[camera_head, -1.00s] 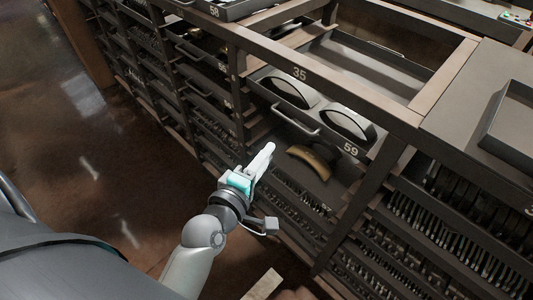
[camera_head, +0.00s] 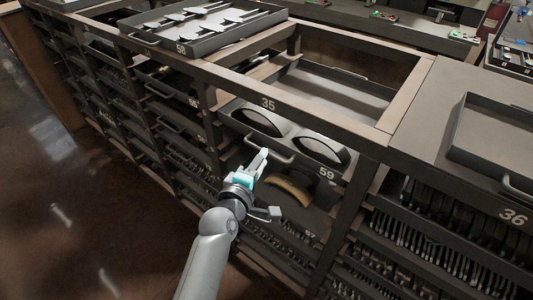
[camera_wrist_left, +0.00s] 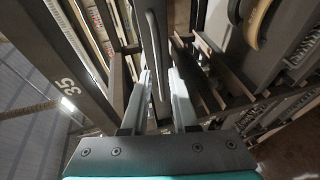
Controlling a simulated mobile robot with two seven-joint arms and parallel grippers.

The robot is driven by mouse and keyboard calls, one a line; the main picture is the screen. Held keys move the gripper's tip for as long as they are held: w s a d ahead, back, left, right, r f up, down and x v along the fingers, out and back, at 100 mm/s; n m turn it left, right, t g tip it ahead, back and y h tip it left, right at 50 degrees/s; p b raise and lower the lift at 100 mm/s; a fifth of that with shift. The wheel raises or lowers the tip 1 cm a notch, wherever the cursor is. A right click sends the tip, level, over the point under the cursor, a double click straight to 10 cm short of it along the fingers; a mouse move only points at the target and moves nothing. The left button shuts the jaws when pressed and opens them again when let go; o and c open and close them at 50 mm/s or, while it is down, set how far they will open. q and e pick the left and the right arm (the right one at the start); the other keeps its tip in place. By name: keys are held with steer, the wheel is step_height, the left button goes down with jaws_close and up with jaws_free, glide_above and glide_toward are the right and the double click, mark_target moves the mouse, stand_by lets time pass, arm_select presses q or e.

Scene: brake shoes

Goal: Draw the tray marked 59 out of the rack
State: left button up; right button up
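The tray marked 59 (camera_head: 326,173) sits in the rack below the 35 label, with two pale curved brake shoes with dark faces showing in it. Its bar handle (camera_head: 283,159) runs along its front, to the left of the number. My left gripper (camera_head: 263,156) is at this handle, its fingers partly overlapping it in the head view. In the left wrist view the two fingers (camera_wrist_left: 163,85) stand apart and open, and the long handle bar (camera_wrist_left: 155,45) runs in line with the gap between them. Whether they touch it I cannot tell. My right gripper is not in view.
Below the tray lies a tan curved brake shoe (camera_head: 289,188). A tray marked 58 (camera_head: 182,47) lies on top of the rack at the left, and one marked 36 (camera_head: 513,216) at the right. Rack posts flank the bay. The floor at the left is clear.

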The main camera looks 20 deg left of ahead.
arm_select(q)
steer(key=shift+w+d+f+b, duration=0.1)
steer(key=shift+w+f+b, duration=0.1)
steer(key=shift+w, duration=0.85)
steer(key=shift+w+f+b, duration=0.1)
steer(key=shift+w+f, duration=0.1)
steer(key=shift+w, duration=0.85)
steer(key=shift+c, duration=0.2)
jaws_close()
